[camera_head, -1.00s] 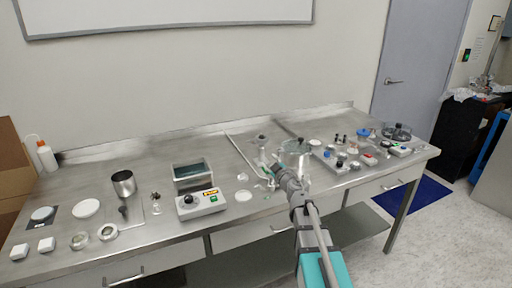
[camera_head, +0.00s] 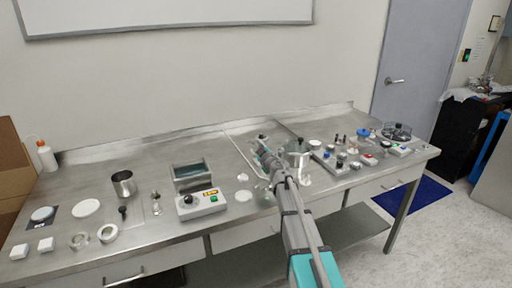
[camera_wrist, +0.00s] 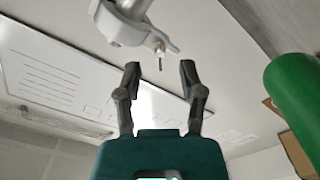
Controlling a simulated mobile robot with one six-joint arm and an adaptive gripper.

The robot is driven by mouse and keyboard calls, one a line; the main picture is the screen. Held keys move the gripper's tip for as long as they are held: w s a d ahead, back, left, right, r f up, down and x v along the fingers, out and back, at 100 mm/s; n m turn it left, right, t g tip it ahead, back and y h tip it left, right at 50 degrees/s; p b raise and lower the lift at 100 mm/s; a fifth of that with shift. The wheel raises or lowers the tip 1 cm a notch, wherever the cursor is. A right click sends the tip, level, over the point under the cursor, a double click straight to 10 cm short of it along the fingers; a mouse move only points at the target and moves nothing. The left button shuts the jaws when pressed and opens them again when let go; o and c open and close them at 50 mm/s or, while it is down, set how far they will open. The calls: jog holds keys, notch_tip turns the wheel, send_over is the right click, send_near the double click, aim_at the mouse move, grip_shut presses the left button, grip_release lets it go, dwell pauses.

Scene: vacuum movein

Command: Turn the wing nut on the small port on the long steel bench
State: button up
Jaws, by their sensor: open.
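The long steel bench (camera_head: 140,165) runs across the head view. In the wrist view, a grey metal clamp-like fitting (camera_wrist: 122,28), apparently the small port, shows at the top. A small screw with a nut-like end (camera_wrist: 160,48) sticks out of it; I cannot clearly make out wings. My gripper (camera_wrist: 160,68) is open and empty, its two fingertips just short of this screw and apart from it. In the head view my gripper (camera_head: 263,158) is over the right-centre of the bench, beside a shiny steel vessel (camera_head: 298,147). My arm hides part of that area.
A grey box with a display (camera_head: 202,203) and an open metal bath (camera_head: 191,172) stand to the left. Several small parts crowd the right end, near a blue-lidded jar (camera_head: 362,133). A green cylinder (camera_wrist: 295,95) is close at right in the wrist view.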

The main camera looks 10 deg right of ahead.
jog(key=shift+x, duration=0.9)
grip_shut()
